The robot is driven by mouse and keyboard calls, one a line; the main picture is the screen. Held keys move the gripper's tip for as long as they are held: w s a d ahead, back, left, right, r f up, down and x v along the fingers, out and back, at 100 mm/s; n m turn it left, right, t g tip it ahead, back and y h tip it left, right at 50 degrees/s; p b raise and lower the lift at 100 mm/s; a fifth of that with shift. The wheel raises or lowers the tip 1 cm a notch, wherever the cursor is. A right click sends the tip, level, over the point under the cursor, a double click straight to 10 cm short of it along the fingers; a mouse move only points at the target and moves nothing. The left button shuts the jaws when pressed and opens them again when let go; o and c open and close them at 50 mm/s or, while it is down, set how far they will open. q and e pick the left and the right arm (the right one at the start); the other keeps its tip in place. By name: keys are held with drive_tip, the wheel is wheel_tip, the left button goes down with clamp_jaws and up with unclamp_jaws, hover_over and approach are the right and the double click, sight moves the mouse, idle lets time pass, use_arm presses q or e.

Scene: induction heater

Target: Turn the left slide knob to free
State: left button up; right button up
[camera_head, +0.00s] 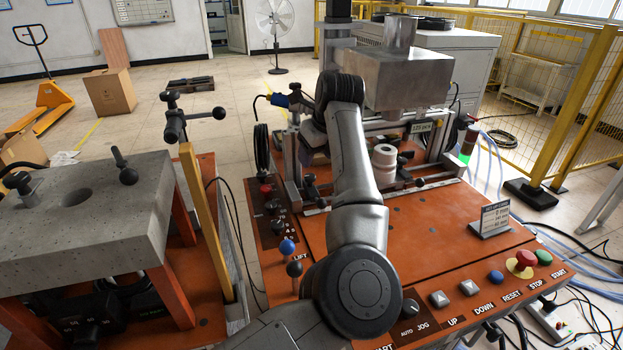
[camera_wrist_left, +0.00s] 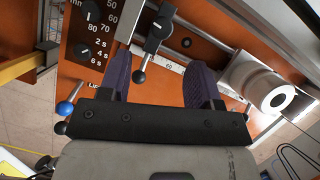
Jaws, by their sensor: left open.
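In the left wrist view, a small lever knob (camera_wrist_left: 157,30) with a pale arm, black hub and black ball end sits on the slide beside a white scale. I take it as the left slide knob; its ball end points toward my gripper. My left gripper (camera_wrist_left: 160,78) is open, with its two dark purple fingers spread on either side of the ball end, and nothing is held. I cannot tell any contact. In the head view, a black knob (camera_head: 309,180) shows left of my left arm, whose fingers are not clearly visible there. The right gripper is not in view.
The orange machine table (camera_head: 450,235) carries a white cylindrical part (camera_head: 384,157) to the right of the slide. Blue (camera_head: 287,247) and black (camera_head: 294,269) ball levers stand nearby. A grey block (camera_head: 110,215) stands left, and push buttons line the front right.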

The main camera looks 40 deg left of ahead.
sight(310, 176)
use_arm(q)
drive_tip(key=b+x, duration=0.2)
drive_tip(key=x, duration=0.5)
drive_tip(key=shift+w+f, duration=0.2)
drive_tip(key=shift+f, duration=0.15)
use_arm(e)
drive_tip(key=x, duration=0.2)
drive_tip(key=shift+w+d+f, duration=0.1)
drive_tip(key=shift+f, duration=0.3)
use_arm(q)
drive_tip(key=shift+c, duration=0.3)
drive_tip(key=c, duration=0.9)
drive_tip(key=shift+r+n+p, duration=0.2)
drive_tip(key=shift+n+p, duration=0.3)
drive_tip(key=shift+p, duration=0.55)
drive_tip(key=shift+f+n+g+p, duration=0.1)
drive_tip(key=shift+n+g+p, duration=0.2)
drive_tip(key=shift+p, duration=0.05)
drive_tip(key=shift+f, duration=0.1)
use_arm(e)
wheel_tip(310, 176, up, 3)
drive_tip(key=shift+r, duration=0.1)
